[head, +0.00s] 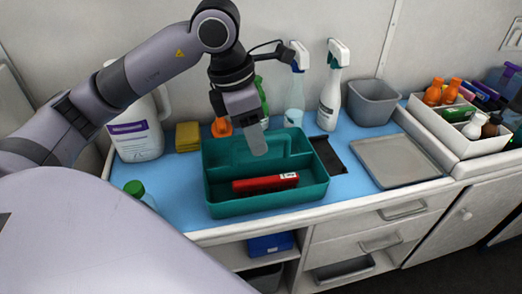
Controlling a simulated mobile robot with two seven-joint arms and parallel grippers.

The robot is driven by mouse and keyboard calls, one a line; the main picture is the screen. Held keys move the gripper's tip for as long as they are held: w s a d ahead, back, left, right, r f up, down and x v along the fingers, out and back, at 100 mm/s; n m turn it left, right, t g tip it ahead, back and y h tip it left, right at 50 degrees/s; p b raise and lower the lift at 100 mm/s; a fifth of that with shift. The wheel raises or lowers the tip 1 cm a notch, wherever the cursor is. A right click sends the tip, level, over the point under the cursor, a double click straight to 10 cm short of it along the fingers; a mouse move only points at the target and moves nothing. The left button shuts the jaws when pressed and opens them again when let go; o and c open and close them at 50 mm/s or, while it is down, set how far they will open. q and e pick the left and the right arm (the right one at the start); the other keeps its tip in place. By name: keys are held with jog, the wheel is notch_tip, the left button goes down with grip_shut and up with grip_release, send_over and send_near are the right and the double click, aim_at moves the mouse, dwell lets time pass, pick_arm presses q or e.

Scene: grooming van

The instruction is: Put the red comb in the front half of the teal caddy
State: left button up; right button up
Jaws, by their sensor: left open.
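The teal caddy (208,192) stands on the blue counter mat, with a divider running lengthwise across its middle. A red item (262,184) with a white label at its right end, which looks like the red comb, lies in the front half of the caddy. My left gripper (257,147) points down over the back part of the caddy, above and behind the red item. It is open and nothing shows in it. The fingers partly hide the divider. My right gripper is not in view.
Behind the caddy stand spray bottles (330,95), yellow sponges (188,136) and a grey bin (373,103). A white jug (135,130) stands left. A grey tray (397,160) and a white box of bottles (435,125) are right. A dark flat item (327,156) lies beside the caddy.

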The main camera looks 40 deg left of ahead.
pick_arm(q)
jog(key=shift+v, duration=1.5)
